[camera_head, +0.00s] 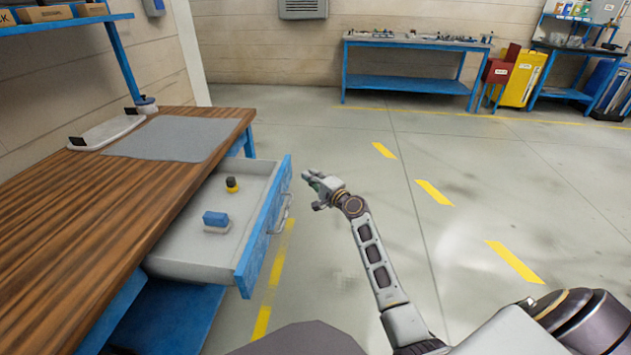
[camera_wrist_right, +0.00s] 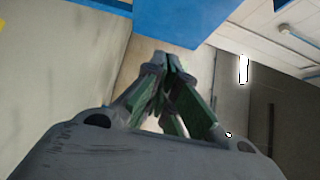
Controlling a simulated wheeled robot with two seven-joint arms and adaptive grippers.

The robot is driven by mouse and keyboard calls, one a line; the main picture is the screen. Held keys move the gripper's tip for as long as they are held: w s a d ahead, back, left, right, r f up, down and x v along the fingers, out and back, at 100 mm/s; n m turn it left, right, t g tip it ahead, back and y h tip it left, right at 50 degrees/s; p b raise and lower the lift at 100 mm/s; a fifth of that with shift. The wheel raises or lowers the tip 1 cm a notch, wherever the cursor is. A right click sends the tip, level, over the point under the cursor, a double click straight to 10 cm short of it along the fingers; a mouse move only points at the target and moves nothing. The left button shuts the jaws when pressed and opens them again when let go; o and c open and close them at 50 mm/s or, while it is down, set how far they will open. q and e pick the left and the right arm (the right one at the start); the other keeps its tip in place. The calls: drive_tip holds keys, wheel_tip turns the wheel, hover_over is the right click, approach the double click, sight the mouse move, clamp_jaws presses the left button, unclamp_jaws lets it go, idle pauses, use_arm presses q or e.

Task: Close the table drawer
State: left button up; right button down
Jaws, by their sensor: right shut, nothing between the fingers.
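The table drawer (camera_head: 208,240) is pulled out from under the wooden-topped table (camera_head: 75,215). It has a grey interior, a blue front (camera_head: 264,228) and a metal handle (camera_head: 281,212). My right gripper (camera_head: 312,190) is just right of the drawer front's far end, apart from the handle in the head view. In the right wrist view its fingers (camera_wrist_right: 168,75) are shut and empty. A blue panel (camera_wrist_right: 200,18) lies beyond the fingertips there; I cannot tell whether they touch it. My left gripper is not in view.
The drawer holds a blue-topped block (camera_head: 216,222) and a small yellow and black item (camera_head: 232,185). A grey mat (camera_head: 175,138) and a white tray (camera_head: 107,132) lie on the table. The floor right of the drawer is clear. A blue workbench (camera_head: 410,83) stands far back.

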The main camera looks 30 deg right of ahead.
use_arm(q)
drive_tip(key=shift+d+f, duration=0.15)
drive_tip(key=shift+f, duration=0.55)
use_arm(e)
drive_tip(key=w+a, duration=0.2)
drive_tip(key=a, duration=0.1)
drive_tip(key=shift+w+a, duration=0.15)
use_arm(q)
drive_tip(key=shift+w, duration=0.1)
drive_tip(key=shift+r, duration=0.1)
